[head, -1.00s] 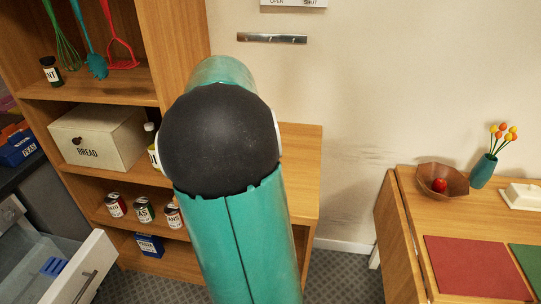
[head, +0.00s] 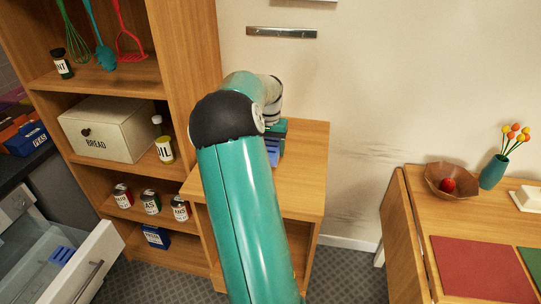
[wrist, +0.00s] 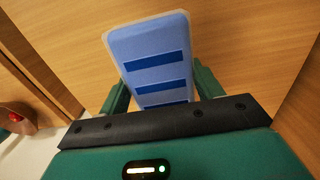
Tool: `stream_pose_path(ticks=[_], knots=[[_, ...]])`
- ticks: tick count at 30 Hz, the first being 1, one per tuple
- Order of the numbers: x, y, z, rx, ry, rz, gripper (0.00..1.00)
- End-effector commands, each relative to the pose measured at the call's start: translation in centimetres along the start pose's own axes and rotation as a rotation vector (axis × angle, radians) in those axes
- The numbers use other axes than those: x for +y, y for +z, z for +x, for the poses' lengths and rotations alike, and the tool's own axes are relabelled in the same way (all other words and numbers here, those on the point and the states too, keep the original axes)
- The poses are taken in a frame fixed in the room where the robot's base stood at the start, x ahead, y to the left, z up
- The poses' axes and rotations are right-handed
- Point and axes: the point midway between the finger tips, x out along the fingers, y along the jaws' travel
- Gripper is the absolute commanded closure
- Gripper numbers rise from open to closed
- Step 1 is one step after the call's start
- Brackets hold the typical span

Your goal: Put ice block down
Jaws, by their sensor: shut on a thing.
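The ice block (wrist: 150,32) is a light blue slab with dark blue stripes. In the wrist view it lies between the green fingers of my gripper (wrist: 161,90), which is shut on it. The wooden top of the low cabinet (head: 305,165) is behind the block. I cannot tell whether the block touches that top. In the head view a small blue part of the block shows beside my gripper (head: 277,128) over the cabinet top, and my arm hides the rest.
An open drawer (head: 103,250) at lower left holds a blue striped piece (head: 61,256). Shelves at left hold a bread box (head: 105,128), cans (head: 150,202) and a bottle (head: 164,148). At right a table (head: 415,215) bears a bowl (head: 440,175) and vase (head: 492,170). The cabinet top's right part is clear.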

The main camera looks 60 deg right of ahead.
Motion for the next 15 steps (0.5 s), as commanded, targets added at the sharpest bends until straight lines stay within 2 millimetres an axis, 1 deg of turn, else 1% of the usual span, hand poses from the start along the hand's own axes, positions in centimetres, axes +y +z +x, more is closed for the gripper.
stream_pose_path(ticks=[5,10,15], knots=[[0.4,-0.9,1.2,0.000,0.000,0.002,0.66],[0.3,-0.8,3.6,0.001,-0.001,0.000,0.66],[0.3,-0.8,3.9,0.003,-0.001,0.000,0.66]])
